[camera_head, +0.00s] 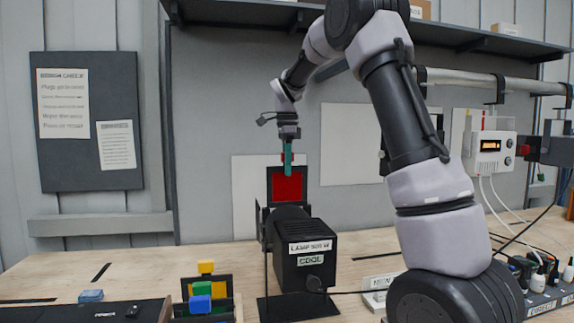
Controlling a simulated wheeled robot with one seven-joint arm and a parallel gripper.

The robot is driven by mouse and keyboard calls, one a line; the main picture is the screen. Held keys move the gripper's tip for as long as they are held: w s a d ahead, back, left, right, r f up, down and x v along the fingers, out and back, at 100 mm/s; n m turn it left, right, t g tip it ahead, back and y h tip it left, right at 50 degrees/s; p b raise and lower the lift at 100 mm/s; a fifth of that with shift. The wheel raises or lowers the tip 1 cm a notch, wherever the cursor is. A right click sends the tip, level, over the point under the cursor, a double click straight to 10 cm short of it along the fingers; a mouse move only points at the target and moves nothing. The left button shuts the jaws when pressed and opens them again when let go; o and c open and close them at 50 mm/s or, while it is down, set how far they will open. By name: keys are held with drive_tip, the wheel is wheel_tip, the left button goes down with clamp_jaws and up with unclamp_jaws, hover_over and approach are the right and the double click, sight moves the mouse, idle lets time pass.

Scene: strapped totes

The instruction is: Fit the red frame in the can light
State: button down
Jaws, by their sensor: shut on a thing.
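The can light (318,268) is a black lamp housing on a stand on the bench, with labels reading LAMP and COOL. The red frame (287,188) is a dark square frame around a red sheet. It is upright at the head of the can light, mostly above the housing. My gripper (287,160) points down and is shut on the frame's top edge. The frame's lower edge meets or overlaps the dark round front part of the light. I cannot tell whether it sits inside the holder.
A rack (208,298) with yellow, blue and green pieces stands left of the light. A white box with a display (490,150) and cables is at right. A shelf (240,14) hangs above.

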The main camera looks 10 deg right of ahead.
sight(287, 195)
drive_tip(key=shift+f, duration=4.6)
drive_tip(key=c, duration=0.7)
unclamp_jaws()
wheel_tip(287, 195, up, 11)
drive_tip(key=shift+f, duration=0.1)
drive_tip(key=s+d+r+n+t+y, duration=0.1)
drive_tip(key=s+d+r+n+t, duration=0.15)
drive_tip(key=s, duration=0.45)
drive_tip(key=s+d+r+n+t, duration=0.1)
drive_tip(key=s+n, duration=0.3)
drive_tip(key=s, duration=0.3)
drive_tip(key=s+d+r+n+t+y, duration=0.1)
drive_tip(key=s+d+r+n, duration=0.15)
drive_tip(key=s, duration=0.55)
drive_tip(key=s+f+n+t, duration=0.1)
drive_tip(key=s, duration=0.1)
drive_tip(key=s+f+n, duration=0.2)
drive_tip(key=s, duration=0.1)
drive_tip(key=s+f+n+t, duration=0.1)
drive_tip(key=s+n, duration=0.1)
drive_tip(key=s, duration=0.1)
drive_tip(key=shift+a+f+t, duration=0.1)
drive_tip(key=shift+f+t, duration=0.1)
drive_tip(key=shift+t, duration=0.15)
